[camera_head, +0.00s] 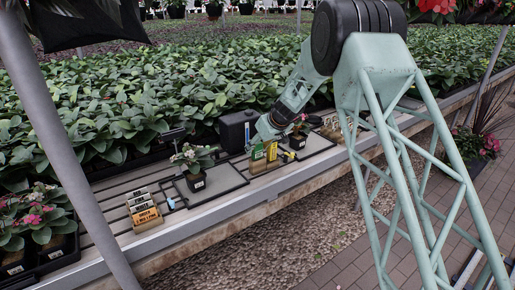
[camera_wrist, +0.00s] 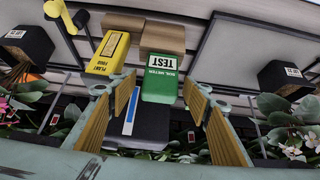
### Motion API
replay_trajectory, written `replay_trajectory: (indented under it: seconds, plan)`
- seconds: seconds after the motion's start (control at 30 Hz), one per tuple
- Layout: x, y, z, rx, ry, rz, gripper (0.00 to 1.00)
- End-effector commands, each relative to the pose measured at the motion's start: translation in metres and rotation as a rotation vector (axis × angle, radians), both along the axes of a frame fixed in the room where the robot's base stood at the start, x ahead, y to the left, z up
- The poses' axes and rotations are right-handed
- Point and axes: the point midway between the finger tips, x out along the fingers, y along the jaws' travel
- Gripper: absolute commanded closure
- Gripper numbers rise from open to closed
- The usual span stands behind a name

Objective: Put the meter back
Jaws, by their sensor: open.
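The green soil meter (camera_wrist: 161,80), with a white TEST label, shows between the spread fingers of my open gripper (camera_wrist: 159,88) in the wrist view. I cannot tell whether either finger touches it. In the head view the meter (camera_head: 271,151) stands upright at a wooden block holder (camera_head: 264,166), beside a yellow plant food box (camera_head: 257,153). The yellow box also shows left of the meter in the wrist view (camera_wrist: 108,53). My gripper (camera_head: 267,131) reaches down just behind them in the head view. The meter's lower end is hidden.
A black box (camera_head: 236,131) with a blue strip stands behind and left of the holder. Potted plants (camera_head: 194,167) (camera_head: 298,136) stand on either side, on black-framed mats. Wooden label blocks (camera_head: 144,212) sit at the left. The bench's front edge (camera_head: 225,205) is close.

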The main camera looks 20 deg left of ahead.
Motion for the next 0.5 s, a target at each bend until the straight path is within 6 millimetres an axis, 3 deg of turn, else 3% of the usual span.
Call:
replay_trajectory:
  seconds: [0.5]
  plan:
    - [-0.005,-0.008,0.014,0.000,-0.001,-0.001,0.55]
